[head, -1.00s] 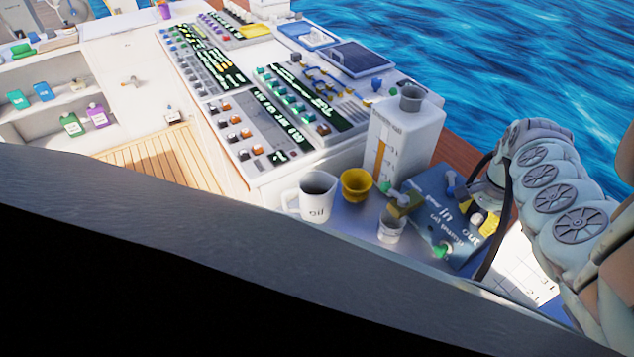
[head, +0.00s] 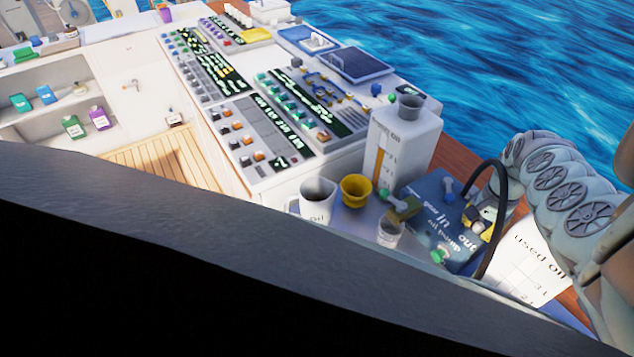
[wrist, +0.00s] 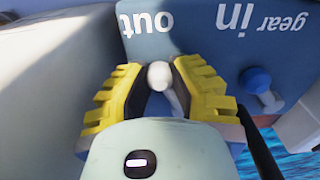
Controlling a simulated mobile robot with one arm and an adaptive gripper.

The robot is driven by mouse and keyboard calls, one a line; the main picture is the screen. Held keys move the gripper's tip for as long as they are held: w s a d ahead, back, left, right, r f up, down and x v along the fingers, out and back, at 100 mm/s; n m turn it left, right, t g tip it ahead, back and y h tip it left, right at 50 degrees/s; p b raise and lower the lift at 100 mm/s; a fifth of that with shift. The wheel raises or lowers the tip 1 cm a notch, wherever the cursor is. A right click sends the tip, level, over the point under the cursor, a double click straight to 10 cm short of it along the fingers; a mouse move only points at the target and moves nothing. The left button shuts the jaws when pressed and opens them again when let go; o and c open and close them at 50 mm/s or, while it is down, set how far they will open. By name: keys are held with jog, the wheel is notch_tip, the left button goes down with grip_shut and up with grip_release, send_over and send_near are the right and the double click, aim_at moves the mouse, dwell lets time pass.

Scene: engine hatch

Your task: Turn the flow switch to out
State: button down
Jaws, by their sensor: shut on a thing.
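The blue oil pump box (head: 425,222) carries white lettering, including "gear", "in", "out" and "oil pump". In the wrist view its face (wrist: 195,45) shows "out" just above the gripper and "gear in" to the right. My gripper (wrist: 160,84) has yellow-padded fingers closed around a white, round-ended handle (wrist: 159,74), which seems to be the flow switch. The handle's end lies near "out"; its base is hidden by the gripper. In the head view my gripper (head: 477,217) is at the box's right side, and the switch cannot be made out there.
A blue knob (wrist: 257,82) sits right of the gripper in the wrist view. Left of the box stand a white oil container (head: 408,140), a yellow cup (head: 355,190), a white jug (head: 316,202) and a clear cup (head: 390,233). A "used oil" container (head: 535,268) is at right.

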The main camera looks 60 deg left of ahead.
jog(key=shift+w+d+n, duration=0.25)
jog(key=shift+d+n, duration=0.1)
jog(key=shift+n, duration=0.05)
jog(key=c, duration=1.1)
grip_release()
jog(key=shift+d, duration=0.1)
jog(key=shift+c, duration=0.2)
jog(key=o, duration=0.4)
jog(key=shift+a, duration=0.2)
